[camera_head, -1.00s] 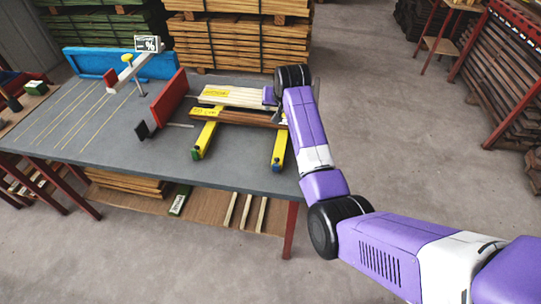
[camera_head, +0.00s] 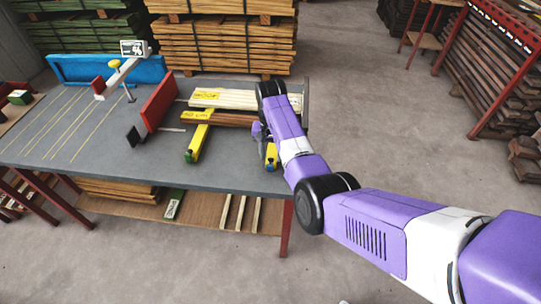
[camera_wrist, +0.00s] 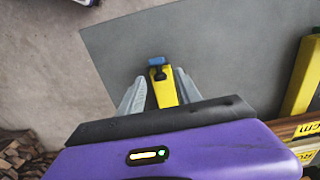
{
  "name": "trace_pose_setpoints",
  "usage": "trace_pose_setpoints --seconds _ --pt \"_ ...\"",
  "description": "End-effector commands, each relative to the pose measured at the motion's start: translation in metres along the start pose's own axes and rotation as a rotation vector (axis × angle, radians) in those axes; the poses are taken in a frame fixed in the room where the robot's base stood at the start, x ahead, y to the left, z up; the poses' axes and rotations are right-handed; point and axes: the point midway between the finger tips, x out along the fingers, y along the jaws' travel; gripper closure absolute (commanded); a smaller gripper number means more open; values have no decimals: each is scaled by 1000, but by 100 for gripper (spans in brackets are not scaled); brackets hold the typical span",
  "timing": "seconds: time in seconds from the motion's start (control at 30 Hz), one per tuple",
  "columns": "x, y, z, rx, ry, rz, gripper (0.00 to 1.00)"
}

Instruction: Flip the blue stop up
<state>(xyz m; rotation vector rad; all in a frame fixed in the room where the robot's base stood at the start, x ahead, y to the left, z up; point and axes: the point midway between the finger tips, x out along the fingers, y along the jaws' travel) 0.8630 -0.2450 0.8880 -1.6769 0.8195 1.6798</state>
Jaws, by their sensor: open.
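The blue stop (camera_wrist: 157,61) shows in the wrist view as a small blue piece at the end of a yellow bar (camera_wrist: 163,90). My gripper (camera_wrist: 159,78) is open, with its two grey fingers on either side of the yellow bar and the stop just beyond their tips. I cannot tell whether the fingers touch the bar. In the head view, my gripper (camera_head: 261,131) is over the right yellow bar (camera_head: 271,154) near the table's front edge and partly hides it. The stop is too small there to tell its pose.
A second yellow bar (camera_head: 198,143) with a green end lies to the left. Pale boards (camera_head: 235,98) and a brown board lie across behind the bars. A red upright panel (camera_head: 159,100) stands farther left on the grey table (camera_head: 75,150). The floor in front is clear.

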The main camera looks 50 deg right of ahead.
Motion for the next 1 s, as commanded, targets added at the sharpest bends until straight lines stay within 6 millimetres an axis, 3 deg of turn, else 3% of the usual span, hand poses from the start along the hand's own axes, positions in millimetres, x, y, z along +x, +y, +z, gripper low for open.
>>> trace_pose_setpoints --seconds 0.2,0.43,0.47,0.67,1.0 --pt "14 0 0 0 0 0 59" --pt "15 0 0 0 1 -1 59" --pt "15 0 0 0 1 -1 61" --pt "15 0 0 0 1 -1 100" --pt "20 -1 -5 2 -37 -2 100"
